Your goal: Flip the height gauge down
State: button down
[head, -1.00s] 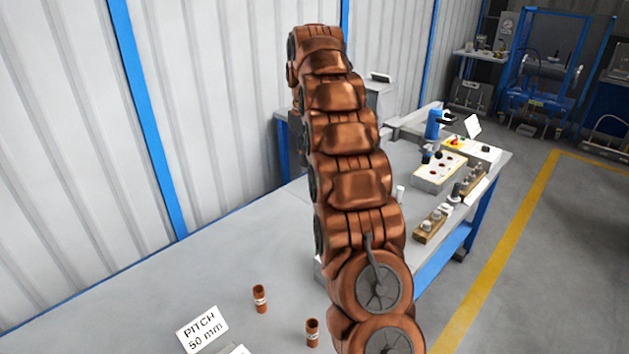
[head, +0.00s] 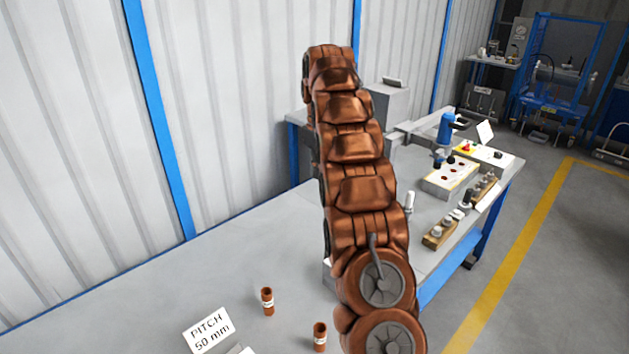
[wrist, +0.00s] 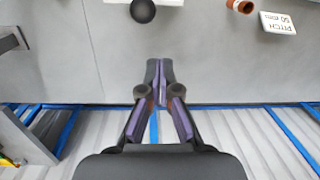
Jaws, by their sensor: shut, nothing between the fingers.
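My gripper (wrist: 159,70) shows in the wrist view with its fingers together and nothing between them. It is over the grey table near the edge by the wall. A dark round knob (wrist: 143,10) on a white base lies beyond the fingertips at the top edge of the wrist view, apart from them. I cannot tell whether this knob belongs to the height gauge. I cannot make out the height gauge for sure in either view. In the head view my copper-coloured arm covers the middle of the table, and my gripper is hidden.
A "PITCH 50 mm" card (head: 209,330) and two copper tubes (head: 267,301) (head: 319,337) stand on the table (head: 140,310). A white block with buttons (head: 449,180), a wooden holder (head: 440,234) and a blue device (head: 445,130) are at the right. The table's left part is clear.

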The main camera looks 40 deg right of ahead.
jog(key=shift+t, duration=0.3)
jog(key=shift+s+d+f+p, duration=0.25)
jog(key=shift+s+f, duration=0.2)
jog(key=shift+f, duration=0.3)
jog(key=shift+s+d+f+p, duration=0.1)
jog(key=shift+s+d+f, duration=0.3)
jog(key=shift+f, duration=0.35)
jog(key=shift+s+d+f+p, duration=0.25)
jog(key=shift+s+f, duration=0.2)
jog(key=shift+f, duration=0.3)
